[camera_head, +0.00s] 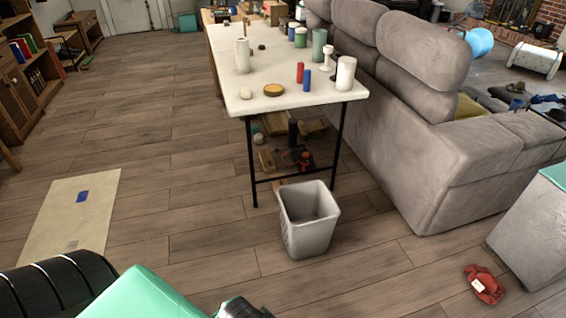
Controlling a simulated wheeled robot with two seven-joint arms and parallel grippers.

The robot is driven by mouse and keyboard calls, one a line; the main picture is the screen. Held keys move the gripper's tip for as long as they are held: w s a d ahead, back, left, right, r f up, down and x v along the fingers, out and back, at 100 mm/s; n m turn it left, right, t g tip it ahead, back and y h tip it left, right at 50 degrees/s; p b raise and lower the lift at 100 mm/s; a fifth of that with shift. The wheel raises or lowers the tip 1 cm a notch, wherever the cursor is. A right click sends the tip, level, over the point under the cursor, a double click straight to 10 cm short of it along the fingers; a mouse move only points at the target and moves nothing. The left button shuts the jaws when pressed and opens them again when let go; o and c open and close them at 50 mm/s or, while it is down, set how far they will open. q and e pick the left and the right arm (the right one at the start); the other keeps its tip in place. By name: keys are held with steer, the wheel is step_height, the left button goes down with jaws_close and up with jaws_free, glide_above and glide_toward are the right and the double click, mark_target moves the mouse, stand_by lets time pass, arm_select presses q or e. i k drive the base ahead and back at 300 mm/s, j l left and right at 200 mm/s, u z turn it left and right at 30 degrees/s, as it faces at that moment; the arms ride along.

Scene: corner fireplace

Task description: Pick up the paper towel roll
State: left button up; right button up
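A white upright roll (242,56) that looks like the paper towel roll stands near the left edge of the white table (225,80). A second white cylinder (345,73) stands at the table's front right corner, and I cannot tell for certain what it is. Part of my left arm shows at the bottom left, well in front of the table and apart from it. Its gripper fingers do not show. My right gripper does not show either.
A light grey bin (309,222) stands on the floor before the table. A grey sofa (415,120) lines the table's right side. A red object (484,285) lies at lower right. Wooden floor left of the table is mostly clear, with a beige mat (80,215).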

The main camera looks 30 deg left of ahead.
mark_target(242, 44)
steer(key=u, duration=1.3)
